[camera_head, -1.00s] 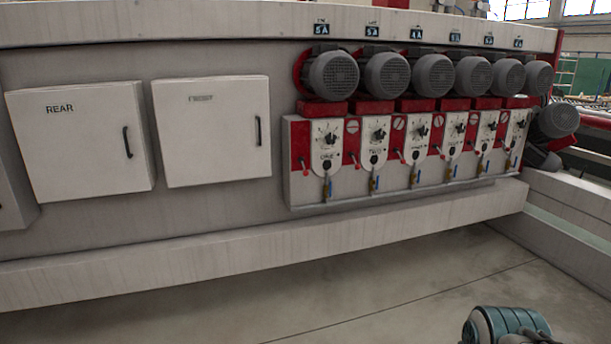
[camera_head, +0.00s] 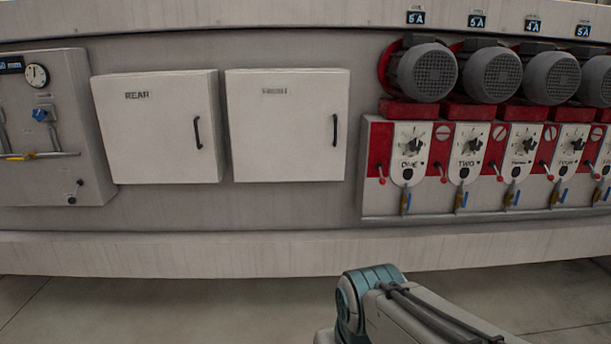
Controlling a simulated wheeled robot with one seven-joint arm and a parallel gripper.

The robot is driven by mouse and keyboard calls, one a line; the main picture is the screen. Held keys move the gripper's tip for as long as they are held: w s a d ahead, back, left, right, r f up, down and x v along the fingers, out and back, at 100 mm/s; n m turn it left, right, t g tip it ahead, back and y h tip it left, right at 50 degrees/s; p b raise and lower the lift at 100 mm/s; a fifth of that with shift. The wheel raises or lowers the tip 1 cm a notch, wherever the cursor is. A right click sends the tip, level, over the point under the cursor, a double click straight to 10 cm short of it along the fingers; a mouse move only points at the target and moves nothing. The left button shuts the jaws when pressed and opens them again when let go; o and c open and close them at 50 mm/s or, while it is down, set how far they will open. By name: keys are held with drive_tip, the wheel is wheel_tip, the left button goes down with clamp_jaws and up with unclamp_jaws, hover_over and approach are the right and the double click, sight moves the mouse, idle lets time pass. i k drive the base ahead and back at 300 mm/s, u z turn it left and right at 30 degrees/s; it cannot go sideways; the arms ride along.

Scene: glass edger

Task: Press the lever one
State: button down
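The panel labelled ONE (camera_head: 409,160) is the leftmost white plate in the row of control panels, with a dark knob above its label. A small red-tipped lever (camera_head: 381,174) sticks out at its left, on the red strip. A valve with a blue handle (camera_head: 405,202) hangs below the plate. A part of my own arm shows at the bottom right, well below and in front of the panels. My gripper is not in view, so its distance to the lever cannot be seen.
Grey motors (camera_head: 426,72) stand above the panels. Two white cabinets (camera_head: 287,125) are left of them, and a gauge box (camera_head: 60,128) is at the far left. A long ledge (camera_head: 180,253) juts out along the machine's base. Bare floor (camera_head: 180,303) lies in front.

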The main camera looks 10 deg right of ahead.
sight(383, 181)
drive_tip(key=i, duration=0.9)
drive_tip(key=z, duration=0.9)
drive_tip(key=i, duration=0.6)
drive_tip(key=z, duration=0.55)
